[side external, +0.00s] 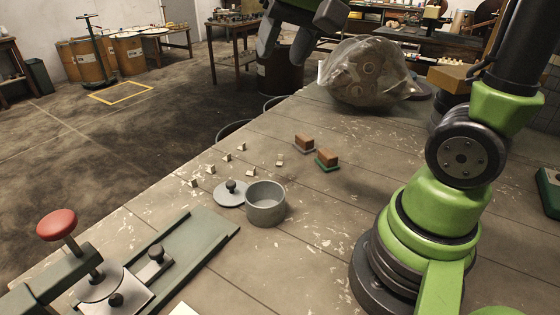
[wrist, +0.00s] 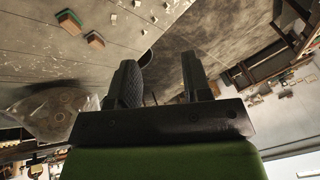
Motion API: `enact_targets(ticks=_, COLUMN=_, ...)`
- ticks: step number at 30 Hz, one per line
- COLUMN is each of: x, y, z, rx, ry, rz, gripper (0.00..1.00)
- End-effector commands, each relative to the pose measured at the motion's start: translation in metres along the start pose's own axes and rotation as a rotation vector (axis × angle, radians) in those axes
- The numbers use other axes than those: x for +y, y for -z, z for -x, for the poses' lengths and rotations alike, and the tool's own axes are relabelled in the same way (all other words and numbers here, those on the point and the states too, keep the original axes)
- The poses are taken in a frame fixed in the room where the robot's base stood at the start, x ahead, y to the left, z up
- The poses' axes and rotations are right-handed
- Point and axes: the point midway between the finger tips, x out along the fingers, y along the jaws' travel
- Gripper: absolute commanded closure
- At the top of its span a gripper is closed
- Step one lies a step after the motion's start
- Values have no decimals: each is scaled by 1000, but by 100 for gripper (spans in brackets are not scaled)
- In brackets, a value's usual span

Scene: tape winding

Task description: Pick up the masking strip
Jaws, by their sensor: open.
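I cannot make out a masking strip for certain in either view. A pale flat piece (side external: 184,310) is cut off by the bottom edge of the side external view; I cannot tell what it is. My gripper (side external: 284,54) hangs at the top middle of the side external view, high up, left of the plastic bag in the picture. In the wrist view my gripper (wrist: 159,68) has its two dark fingers apart, with nothing between them.
The clear bag (side external: 366,73) of round things sits at the table's far end. Two brown blocks (side external: 304,142) (side external: 328,157) on coloured bases, several small pale cubes (side external: 227,157), a grey pot (side external: 266,205), its lid (side external: 230,193) and a red-knobbed fixture (side external: 57,224) stand nearer.

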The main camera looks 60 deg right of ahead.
Motion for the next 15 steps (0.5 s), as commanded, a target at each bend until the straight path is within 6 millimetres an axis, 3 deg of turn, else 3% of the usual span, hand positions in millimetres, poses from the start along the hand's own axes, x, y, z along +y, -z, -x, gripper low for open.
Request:
enact_targets(ticks=1, x=2, y=17, z=-14, rx=-23, ry=-34, rz=-46, gripper=55)
enact_targets(ticks=6, x=18, y=67, z=-66, rx=-82, ry=-135, rz=-190, gripper=55)
enact_targets(ticks=12, x=58, y=107, z=-141, rx=-149, ry=-252, rz=-361, gripper=55)
enact_targets(ticks=15, x=83, y=116, z=-177, rx=-177, ry=-303, rz=-437, gripper=55)
